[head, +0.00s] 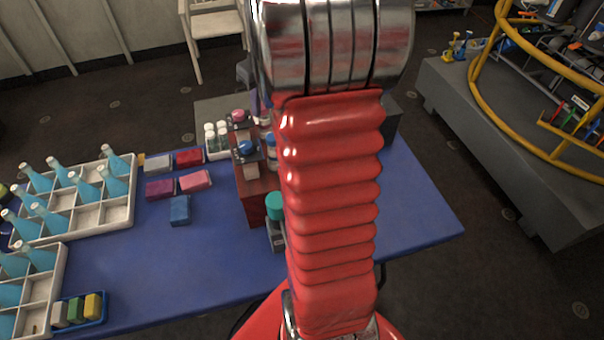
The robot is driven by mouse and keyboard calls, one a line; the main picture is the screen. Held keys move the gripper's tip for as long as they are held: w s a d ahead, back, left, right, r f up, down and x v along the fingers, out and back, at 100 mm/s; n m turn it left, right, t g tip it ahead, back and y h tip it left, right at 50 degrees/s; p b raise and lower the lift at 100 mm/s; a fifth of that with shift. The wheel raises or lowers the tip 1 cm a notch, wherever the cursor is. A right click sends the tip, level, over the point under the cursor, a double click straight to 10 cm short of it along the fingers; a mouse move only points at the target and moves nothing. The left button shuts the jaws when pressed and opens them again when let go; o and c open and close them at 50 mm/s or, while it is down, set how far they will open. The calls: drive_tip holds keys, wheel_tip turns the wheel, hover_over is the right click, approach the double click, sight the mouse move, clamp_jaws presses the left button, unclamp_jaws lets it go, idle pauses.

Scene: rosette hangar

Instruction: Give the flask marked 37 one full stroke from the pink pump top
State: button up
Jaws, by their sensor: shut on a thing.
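A pink pump top (238,115) shows at the back of a dark red-brown stand (258,192) on the blue table, just left of my arm. A blue pump top (246,148) is in front of it. Several flasks with light blue liquid (116,166) stand in a white compartment crate (120,214) at the left, with empty compartments at its right. More flasks stand in a second white crate (52,282) at front left. I cannot read a 37 on any flask. My gripper is out of the picture; my red arm hides the table's middle right.
Coloured blocks (194,181) lie right of the crate. A blue tray (80,323) holds more blocks. White-capped bottles (216,128) and a teal-capped container (275,207) flank the stand. The blue table (165,262) is clear at front centre. A yellow-railed grey platform (520,150) is at right.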

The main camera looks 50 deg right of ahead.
drive_tip(key=shift+r, duration=1)
idle(0.5)
drive_tip(key=shift+f, duration=1)
idle(0.7)
drive_tip(key=shift+w, duration=0.1)
drive_tip(key=o, duration=0.8)
drive_tip(key=shift+r, duration=0.15)
drive_tip(key=shift+r, duration=3.35)
